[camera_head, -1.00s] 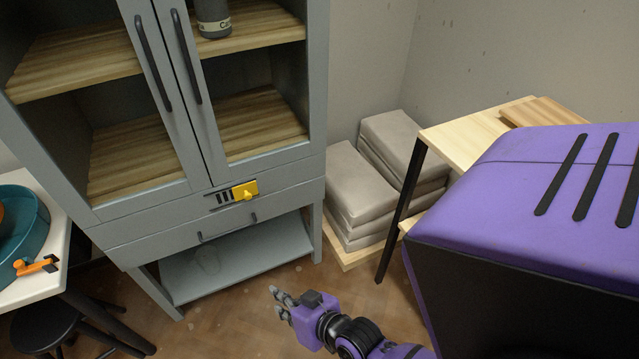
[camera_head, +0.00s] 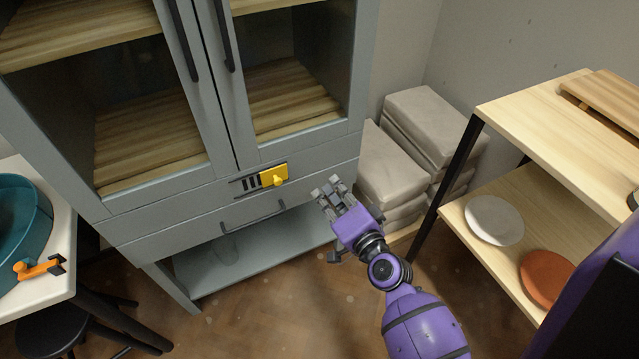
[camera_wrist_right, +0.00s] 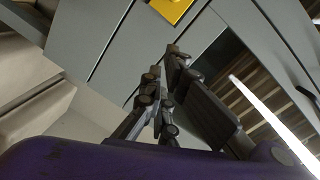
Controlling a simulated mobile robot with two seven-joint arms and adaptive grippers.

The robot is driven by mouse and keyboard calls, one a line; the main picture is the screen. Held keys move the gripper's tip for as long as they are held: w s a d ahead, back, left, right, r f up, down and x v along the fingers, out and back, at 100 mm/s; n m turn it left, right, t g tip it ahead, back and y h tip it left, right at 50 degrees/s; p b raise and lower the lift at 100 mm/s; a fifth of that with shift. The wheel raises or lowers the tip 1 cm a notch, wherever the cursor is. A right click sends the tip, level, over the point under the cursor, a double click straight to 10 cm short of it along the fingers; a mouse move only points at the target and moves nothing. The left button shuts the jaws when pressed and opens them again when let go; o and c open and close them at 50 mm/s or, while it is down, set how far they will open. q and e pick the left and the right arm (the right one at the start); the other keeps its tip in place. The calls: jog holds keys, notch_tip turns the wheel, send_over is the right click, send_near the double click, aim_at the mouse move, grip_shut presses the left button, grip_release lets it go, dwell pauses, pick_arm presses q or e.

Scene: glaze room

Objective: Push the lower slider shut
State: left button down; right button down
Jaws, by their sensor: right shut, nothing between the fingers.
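A yellow slider (camera_head: 275,175) with a knob sits at the right end of a dark slotted plate (camera_head: 250,183) on the grey cabinet's (camera_head: 340,150) front, below the glass doors. The dark slots left of it are uncovered. I see only this one slider. My right gripper (camera_head: 330,189) is shut and empty. In the head view it appears to the right of the slider and a little lower, near the cabinet's right edge, apart from the slider. The right wrist view shows the yellow slider (camera_wrist_right: 172,8) cut off at the top, beyond the fingertips (camera_wrist_right: 165,62). My left gripper is not in view.
A drawer handle (camera_head: 254,216) juts out below the slider, and long door handles (camera_head: 183,40) hang above. Grey stacked bags (camera_head: 395,170) stand right of the cabinet. A wooden shelf unit (camera_head: 520,120) is at right, a white table (camera_head: 55,240) at left.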

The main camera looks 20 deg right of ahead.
aim_at(265, 175)
jog(key=shift+w+a+f, duration=0.5)
jog(key=shift+w+a, duration=0.2)
jog(key=shift+w, duration=0.9)
jog(key=shift+w+a+f, duration=0.45)
jog(key=shift+w+a, duration=0.2)
jog(key=shift+w, duration=0.9)
jog(key=shift+w+a+f, duration=0.5)
jog(key=shift+w+a, duration=0.2)
jog(key=shift+w, duration=0.9)
jog(key=a+p, duration=0.1)
jog(key=a, duration=0.6)
jog(key=shift+s+a+r, duration=0.1)
jog(key=shift+s+a, duration=0.05)
